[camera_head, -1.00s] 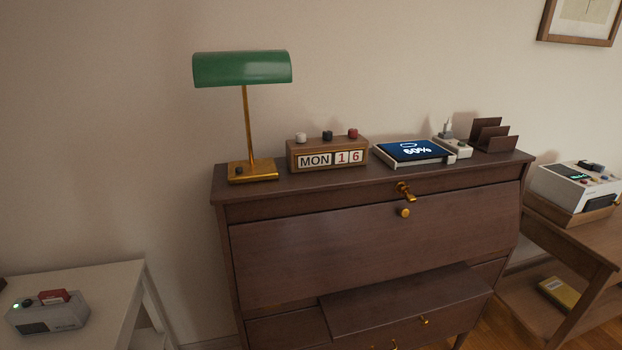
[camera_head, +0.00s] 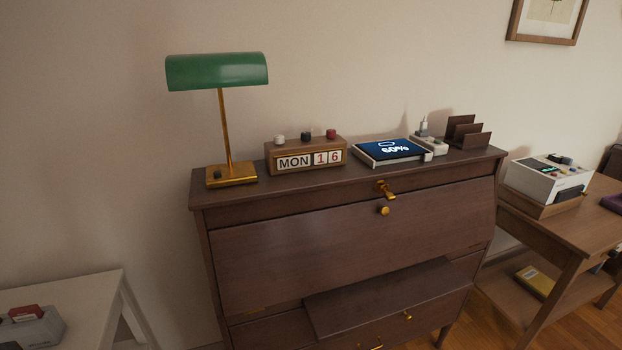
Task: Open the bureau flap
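The dark brown wooden bureau (camera_head: 203,243) stands against the wall in the middle of the head view. Its slanted flap (camera_head: 300,255) is closed. A round brass knob (camera_head: 383,210) sits near the flap's top edge, and a brass catch (camera_head: 386,190) sits just above it on the rail under the bureau top. Below the flap, a drawer (camera_head: 390,297) with a small brass pull (camera_head: 407,315) juts out from the front. Neither of my grippers shows in the view.
On the bureau top stand a green brass lamp (camera_head: 218,73), a calendar block (camera_head: 306,157), a tablet (camera_head: 390,150) and a letter rack (camera_head: 468,133). A white table (camera_head: 85,300) is at left. A wooden side table (camera_head: 560,232) with a boxy device (camera_head: 545,180) is at right.

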